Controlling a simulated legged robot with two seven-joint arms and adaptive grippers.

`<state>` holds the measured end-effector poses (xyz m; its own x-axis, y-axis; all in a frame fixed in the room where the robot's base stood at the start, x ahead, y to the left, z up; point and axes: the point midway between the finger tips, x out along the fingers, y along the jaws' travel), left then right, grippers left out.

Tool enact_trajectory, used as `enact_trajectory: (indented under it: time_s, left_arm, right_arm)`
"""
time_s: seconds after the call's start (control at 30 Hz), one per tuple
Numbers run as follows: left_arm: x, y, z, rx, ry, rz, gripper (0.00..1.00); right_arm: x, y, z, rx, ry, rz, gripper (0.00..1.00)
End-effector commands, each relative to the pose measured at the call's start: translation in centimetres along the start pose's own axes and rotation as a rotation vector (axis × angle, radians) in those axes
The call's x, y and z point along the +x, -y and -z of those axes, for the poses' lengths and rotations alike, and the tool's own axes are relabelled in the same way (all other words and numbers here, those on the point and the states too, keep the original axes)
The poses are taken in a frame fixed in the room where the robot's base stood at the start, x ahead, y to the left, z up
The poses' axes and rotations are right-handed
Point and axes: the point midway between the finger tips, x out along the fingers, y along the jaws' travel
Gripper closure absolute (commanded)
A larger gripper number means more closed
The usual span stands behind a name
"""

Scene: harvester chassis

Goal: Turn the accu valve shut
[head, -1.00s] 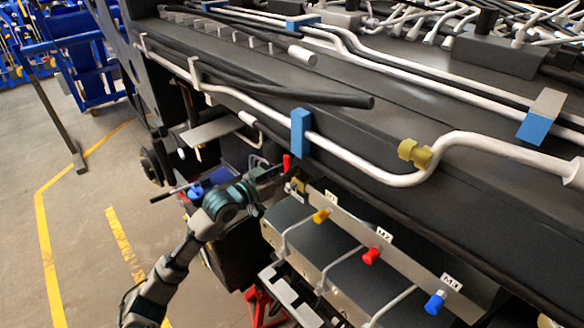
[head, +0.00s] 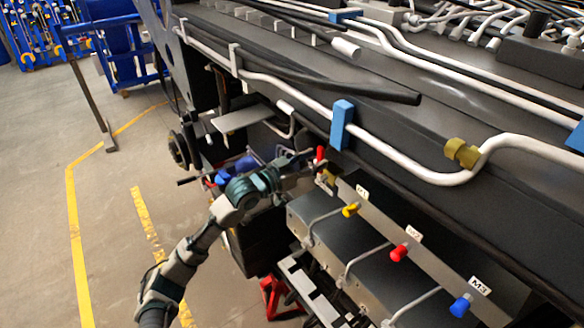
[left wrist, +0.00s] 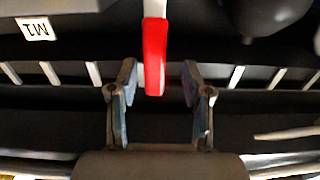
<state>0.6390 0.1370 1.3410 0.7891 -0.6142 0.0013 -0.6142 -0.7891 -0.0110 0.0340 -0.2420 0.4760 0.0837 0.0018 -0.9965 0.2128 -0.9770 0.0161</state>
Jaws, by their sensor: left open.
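The accu valve shows as a small red handle (head: 320,153) under the edge of the dark chassis, beside a brass-coloured fitting. In the left wrist view the red handle (left wrist: 154,62) hangs from a pale stem at the top centre. My left gripper (head: 311,167) is at the handle in the head view, its fingertips partly hard to make out. In the left wrist view my left gripper (left wrist: 159,72) is open, with one finger on each side of the handle's lower end and a visible gap to both. My right gripper is not in view.
A plate carries a yellow knob (head: 350,210), a red knob (head: 399,253) and a blue knob (head: 460,306), with labels. A white pipe (head: 395,172) with a blue clamp (head: 341,125) runs above the gripper. Open floor (head: 110,215) lies at left.

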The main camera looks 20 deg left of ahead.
Motion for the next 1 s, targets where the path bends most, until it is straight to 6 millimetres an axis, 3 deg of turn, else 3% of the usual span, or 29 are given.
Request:
enact_trajectory:
  time_s: [0.3, 0.5, 0.67, 1.0]
  left_arm:
    - [-7.7, 0.3, 0.1, 0.005, -0.004, 0.004, 0.51]
    - [-11.0, 0.6, 0.1, 0.003, -0.008, 0.005, 0.51]
    - [-12.0, 0.4, 0.3, 0.002, -0.011, 0.003, 0.51]
    - [-11.8, 0.1, 0.4, 0.005, -0.01, 0.002, 0.51]
  right_arm:
    - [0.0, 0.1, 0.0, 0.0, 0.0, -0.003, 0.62]
    - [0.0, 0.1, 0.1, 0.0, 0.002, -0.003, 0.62]
    - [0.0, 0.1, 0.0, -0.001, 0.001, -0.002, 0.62]
    - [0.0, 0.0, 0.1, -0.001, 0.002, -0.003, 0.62]
